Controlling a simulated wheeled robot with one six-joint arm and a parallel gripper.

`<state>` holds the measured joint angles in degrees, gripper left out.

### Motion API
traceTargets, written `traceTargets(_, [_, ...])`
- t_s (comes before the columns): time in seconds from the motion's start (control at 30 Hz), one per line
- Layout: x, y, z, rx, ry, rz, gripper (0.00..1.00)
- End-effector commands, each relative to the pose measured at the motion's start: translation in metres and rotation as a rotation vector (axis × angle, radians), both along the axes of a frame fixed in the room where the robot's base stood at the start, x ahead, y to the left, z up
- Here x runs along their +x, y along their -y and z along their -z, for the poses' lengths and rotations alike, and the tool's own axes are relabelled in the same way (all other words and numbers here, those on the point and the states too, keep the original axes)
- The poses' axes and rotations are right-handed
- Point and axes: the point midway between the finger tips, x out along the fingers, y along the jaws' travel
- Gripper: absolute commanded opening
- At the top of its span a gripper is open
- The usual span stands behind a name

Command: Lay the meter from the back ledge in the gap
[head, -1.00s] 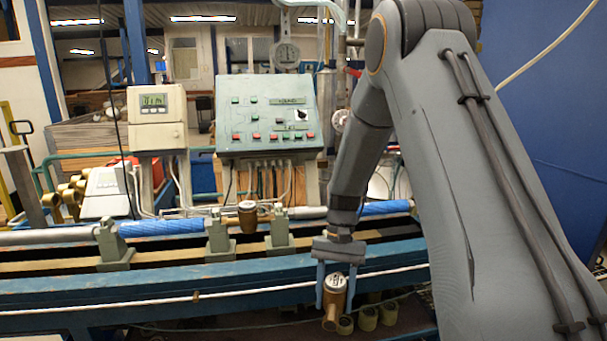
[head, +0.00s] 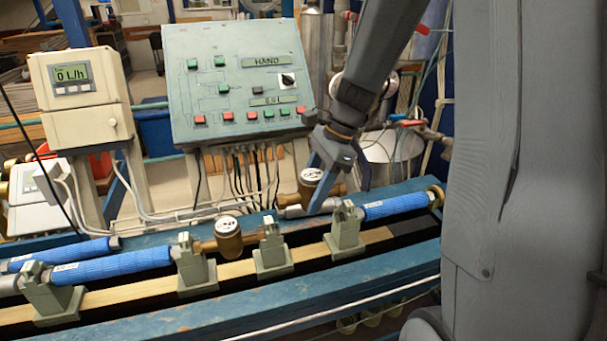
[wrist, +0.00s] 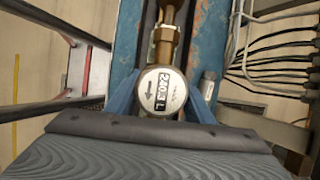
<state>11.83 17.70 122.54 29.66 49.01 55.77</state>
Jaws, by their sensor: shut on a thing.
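A brass meter (head: 312,176) with a white round dial is held between the blue fingers of my gripper (head: 335,190), over the back side of the bench. In the wrist view my gripper (wrist: 160,100) is shut on this meter (wrist: 160,92), dial facing the camera, with a brass pipe end reaching away. A second brass meter (head: 228,238) sits in the line between two grey-green clamps (head: 195,268). To its right, an open stretch (head: 308,244) lies between the middle clamp (head: 271,252) and the right clamp (head: 345,228). The fingers partly hide the held meter.
Blue sleeved pipes (head: 110,264) lie along the bench at the left, and another (head: 395,206) at the right. A green control panel (head: 238,80) and a grey display box (head: 80,80) stand behind. Cables hang below the panel, close behind the held meter.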

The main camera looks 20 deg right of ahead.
Motion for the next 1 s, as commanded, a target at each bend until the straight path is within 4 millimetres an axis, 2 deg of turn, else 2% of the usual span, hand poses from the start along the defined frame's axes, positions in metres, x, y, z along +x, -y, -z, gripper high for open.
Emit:
traceTargets(0.1, [0.000, 0.000, -0.001, 0.000, 0.001, 0.018, 0.02])
traceTargets(0.27, [0.000, -0.001, 0.008, -0.001, 0.001, 0.016, 0.02])
traceTargets(0.7, [0.000, 0.000, 0.051, -0.001, 0.001, 0.016, 0.02])
traceTargets(1.0, [-0.001, 0.001, 0.055, -0.001, 0.001, 0.017, 0.02])
